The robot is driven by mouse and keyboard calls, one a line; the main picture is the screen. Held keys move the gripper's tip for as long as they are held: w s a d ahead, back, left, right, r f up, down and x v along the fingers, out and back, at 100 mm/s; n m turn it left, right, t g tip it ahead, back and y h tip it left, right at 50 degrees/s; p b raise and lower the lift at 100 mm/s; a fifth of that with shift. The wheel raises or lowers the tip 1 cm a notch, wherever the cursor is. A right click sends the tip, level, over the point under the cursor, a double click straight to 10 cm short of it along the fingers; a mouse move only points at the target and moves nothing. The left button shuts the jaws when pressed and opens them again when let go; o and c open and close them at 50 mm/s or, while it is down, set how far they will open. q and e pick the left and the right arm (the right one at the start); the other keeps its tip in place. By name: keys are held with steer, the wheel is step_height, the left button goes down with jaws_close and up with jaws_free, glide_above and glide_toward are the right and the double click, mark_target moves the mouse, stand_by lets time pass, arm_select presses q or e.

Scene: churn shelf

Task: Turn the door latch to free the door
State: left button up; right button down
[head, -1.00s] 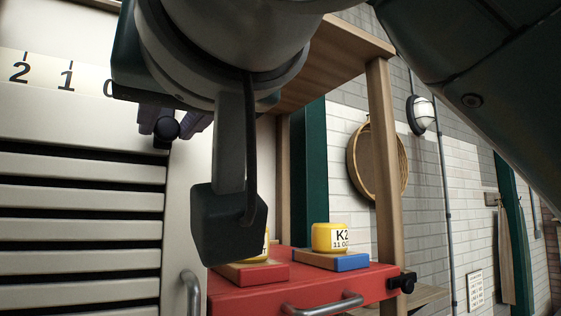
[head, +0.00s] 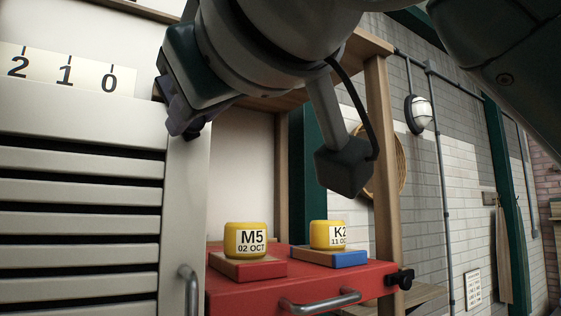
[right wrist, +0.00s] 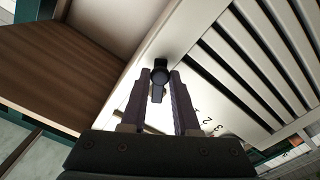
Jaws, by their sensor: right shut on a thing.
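The door latch (right wrist: 159,76) is a small black turn piece at the edge of the pale slatted door (right wrist: 232,60). In the right wrist view it sits between the two purple fingers of my right gripper (right wrist: 158,88), which is shut on it. In the head view my right gripper (head: 187,118) is at the upper right corner of the door (head: 183,200), tilted, and its fingers hide most of the latch. The door stands closed against its frame as far as I can see. My left gripper is not in view.
A number strip (head: 65,72) runs above the door.

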steer(key=shift+w+d+r+n+p, duration=0.3)
steer(key=shift+r+n, duration=0.35)
steer(key=shift+n, duration=1.3)
steer(key=shift+w+d+r+n+p, duration=0.25)
steer(key=shift+r+n, duration=0.4)
steer(key=shift+n, duration=1.25)
steer(key=shift+w+d+r+n+p, duration=0.3)
steer(key=shift+r+n, duration=0.35)
steer(key=shift+n, duration=1.3)
steer(key=shift+s, duration=0.2)
steer(key=c, duration=0.7)
jaws_free()
